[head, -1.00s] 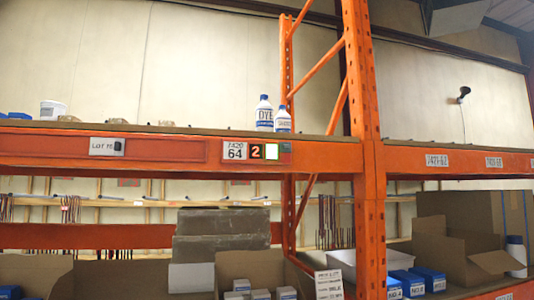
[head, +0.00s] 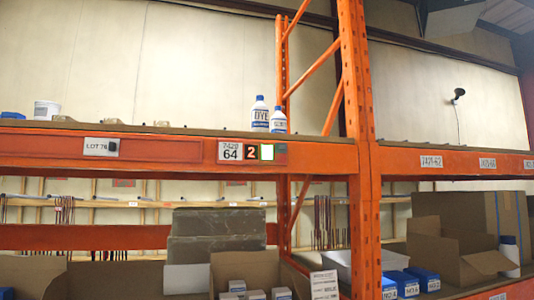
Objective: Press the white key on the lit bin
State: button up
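A white key (head: 267,152) sits on the front of the upper orange beam. It is just right of a dark display (head: 251,152) showing an orange "2". A small dark green and reddish patch (head: 281,153) borders the key on its right. A white label reading "7420 64" (head: 230,151) is left of the display. Two white bottles with blue labels, a larger one (head: 260,114) and a smaller one (head: 278,121), stand on the shelf above. My gripper is not in view.
An orange upright (head: 357,130) stands right of the key. A "LOT 76" tag (head: 101,147) is on the beam at left. Below are an open cardboard box (head: 245,270) with small white boxes, several blue boxes (head: 403,282) and a large carton (head: 465,250). No obstacle shows before the key.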

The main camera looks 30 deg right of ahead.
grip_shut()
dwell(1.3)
